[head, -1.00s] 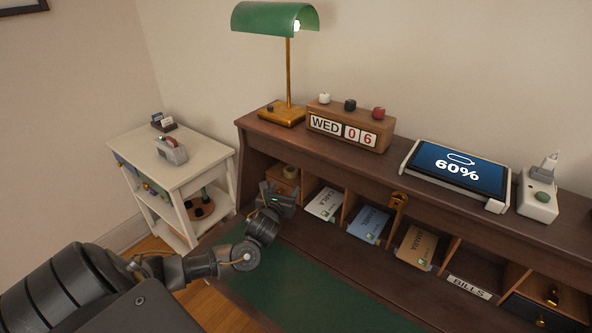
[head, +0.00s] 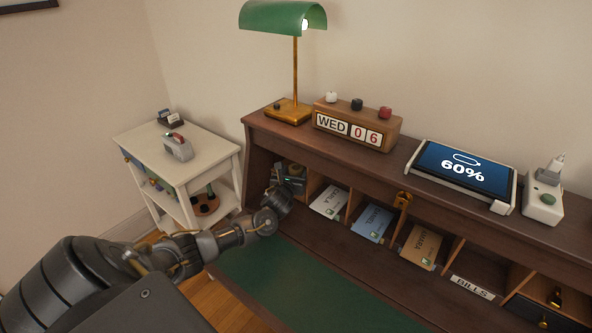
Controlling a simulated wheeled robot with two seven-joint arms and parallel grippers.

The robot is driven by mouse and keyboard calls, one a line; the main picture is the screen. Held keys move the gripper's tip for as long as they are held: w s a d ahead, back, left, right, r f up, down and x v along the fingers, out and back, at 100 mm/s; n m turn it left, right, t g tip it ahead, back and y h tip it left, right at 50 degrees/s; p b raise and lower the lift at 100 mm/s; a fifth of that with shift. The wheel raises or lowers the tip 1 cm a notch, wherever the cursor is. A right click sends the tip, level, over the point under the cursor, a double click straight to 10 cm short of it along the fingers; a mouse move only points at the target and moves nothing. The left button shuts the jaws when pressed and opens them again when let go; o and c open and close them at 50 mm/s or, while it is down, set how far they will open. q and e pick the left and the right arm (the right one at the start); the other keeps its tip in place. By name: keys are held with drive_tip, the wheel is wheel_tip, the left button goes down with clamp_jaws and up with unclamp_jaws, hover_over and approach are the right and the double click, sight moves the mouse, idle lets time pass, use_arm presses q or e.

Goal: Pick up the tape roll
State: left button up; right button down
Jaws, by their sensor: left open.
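The tape roll (head: 295,169) is a small tan ring in the leftmost pigeonhole of the dark wooden desk (head: 345,165). Its lower part is hidden behind my left gripper. My left gripper (head: 291,181) is open and reaches into that pigeonhole, at the roll. I cannot tell whether the fingers touch the roll or stand on both sides of it. My right gripper is not in view.
Pigeonholes to the right hold cards (head: 372,222) and a bills label (head: 472,287). A lamp (head: 295,75), a date block (head: 357,126) and a tablet (head: 463,169) stand on the top shelf. A white side table (head: 205,160) stands left. The green desk mat (head: 300,290) is clear.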

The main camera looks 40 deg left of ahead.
use_arm(q)
drive_tip(key=shift+w, duration=0.1)
drive_tip(key=c, duration=0.7)
drive_tip(key=shift+r, duration=0.1)
drive_tip(key=shift+c, duration=0.2)
drive_tip(key=shift+r, duration=0.25)
drive_tip(key=f+v, duration=0.2)
drive_tip(key=v, duration=1.5)
drive_tip(key=shift+s+b, duration=0.35)
drive_tip(key=shift+s, duration=0.25)
drive_tip(key=shift+d, duration=0.15)
